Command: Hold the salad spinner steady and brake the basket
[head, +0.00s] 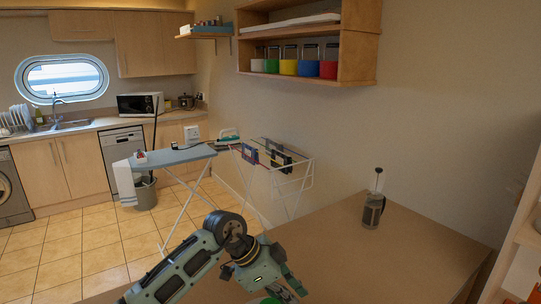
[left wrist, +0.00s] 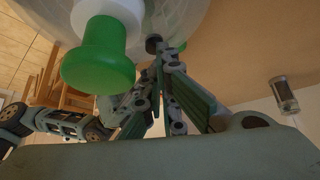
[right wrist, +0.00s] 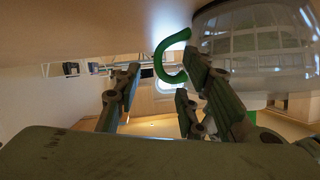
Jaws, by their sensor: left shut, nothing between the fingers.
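The salad spinner shows in part. In the left wrist view its green knob (left wrist: 100,55) on a white neck is large and close, with the clear bowl (left wrist: 205,22) behind. In the head view only a sliver of green shows at the bottom edge. My left gripper (left wrist: 158,45) is shut and empty, beside the knob with its tips near the clear bowl. In the right wrist view the clear bowl (right wrist: 255,40) is at upper right. A green curved hook (right wrist: 168,58) lies left of it. My right gripper (right wrist: 163,68) is open, its fingers either side of the hook in the picture.
A French press (head: 373,208) stands on the brown table (head: 400,260), well right of my left arm; the table between is clear. An ironing board (head: 170,156) and a drying rack (head: 285,165) stand beyond the table. A shelf with coloured jars (head: 305,82) hangs above.

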